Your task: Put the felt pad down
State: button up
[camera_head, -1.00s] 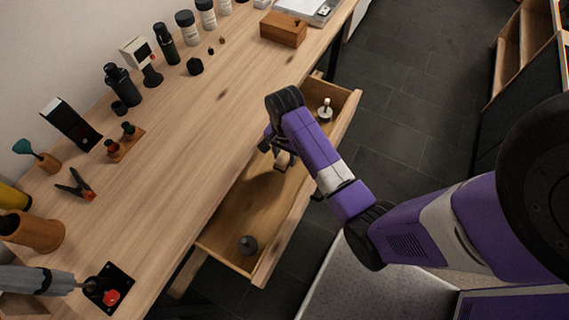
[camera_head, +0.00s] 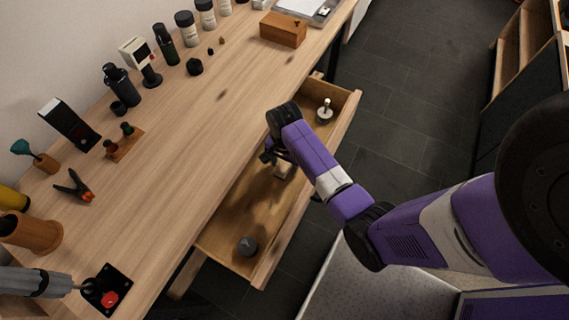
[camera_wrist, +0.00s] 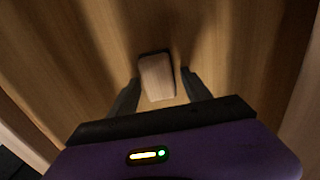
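The felt pad (camera_wrist: 157,79) looks like a small block with a pale wooden top and a dark edge. In the wrist view it lies between the two dark fingers of my gripper (camera_wrist: 161,77), with a narrow gap showing on the right and little or none on the left. The fingers look open around it. In the head view my gripper (camera_head: 279,164) is low inside the open drawer (camera_head: 222,232), and the pad (camera_head: 284,171) shows partly beneath it, seemingly at the drawer floor. My wrist hides part of it.
A dark grey knob-like object (camera_head: 247,245) stands at the drawer's near end, and a white-topped piece (camera_head: 325,111) at its far end. The tabletop (camera_head: 190,150) above is clear in the middle, with tools along the wall.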

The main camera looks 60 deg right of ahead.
aim_at(284, 164)
jog(key=shift+r, duration=0.1)
notch_tip(284, 164, up, 12)
jog(key=p, duration=0.1)
dwell(0.6)
jog(key=shift+r, duration=0.1)
dwell(0.4)
